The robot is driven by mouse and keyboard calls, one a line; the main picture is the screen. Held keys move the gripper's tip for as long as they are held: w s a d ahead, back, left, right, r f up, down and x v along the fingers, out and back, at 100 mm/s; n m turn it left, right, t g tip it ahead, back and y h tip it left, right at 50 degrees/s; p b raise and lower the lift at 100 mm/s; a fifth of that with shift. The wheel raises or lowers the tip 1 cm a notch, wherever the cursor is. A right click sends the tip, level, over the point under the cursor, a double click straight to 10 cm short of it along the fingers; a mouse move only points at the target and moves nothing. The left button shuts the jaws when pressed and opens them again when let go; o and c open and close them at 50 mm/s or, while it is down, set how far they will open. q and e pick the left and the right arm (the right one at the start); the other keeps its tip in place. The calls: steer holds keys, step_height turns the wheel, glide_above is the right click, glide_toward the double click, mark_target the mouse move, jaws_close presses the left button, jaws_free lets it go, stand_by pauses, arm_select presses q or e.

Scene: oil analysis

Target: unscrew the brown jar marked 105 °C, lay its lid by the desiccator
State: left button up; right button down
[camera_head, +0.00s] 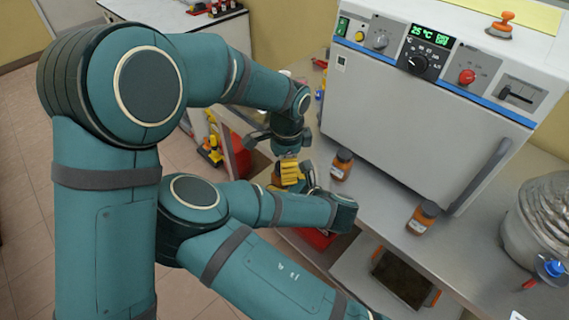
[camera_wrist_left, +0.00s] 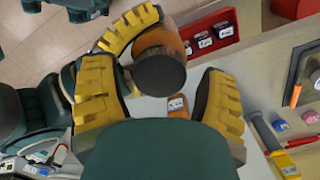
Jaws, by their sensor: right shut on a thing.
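A brown jar with a dark round lid (camera_wrist_left: 160,72) is held off the bench; its label cannot be read. A yellow finger of my right gripper (camera_wrist_left: 135,30) lies along the jar, and that gripper is shut on it. My left gripper (camera_wrist_left: 157,85) has its two yellow fingers spread, one on each side of the lid, with gaps visible. In the head view my left gripper (camera_head: 288,168) points down over the jar and largely hides it. The desiccator appears to be the clear ribbed vessel (camera_head: 545,215) with a blue knob at the right edge.
Two other brown jars, one near (camera_head: 341,165) and one farther right (camera_head: 422,218), stand on the bench before the white oven (camera_head: 410,110). A red bin (camera_wrist_left: 210,35) holds small labelled containers. A tray (camera_head: 400,282) is at the bench's front. Bench between the right jar and desiccator is clear.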

arm_select(q)
steer(key=shift+o, duration=0.3)
steer(key=shift+d+r, duration=0.1)
steer(key=shift+r, duration=2.15)
steer(key=shift+r+m, duration=1)
steer(key=shift+r, duration=0.6)
steer(key=shift+f, duration=3.85)
steer(key=c, duration=1.3)
steer(key=shift+n, duration=1.6)
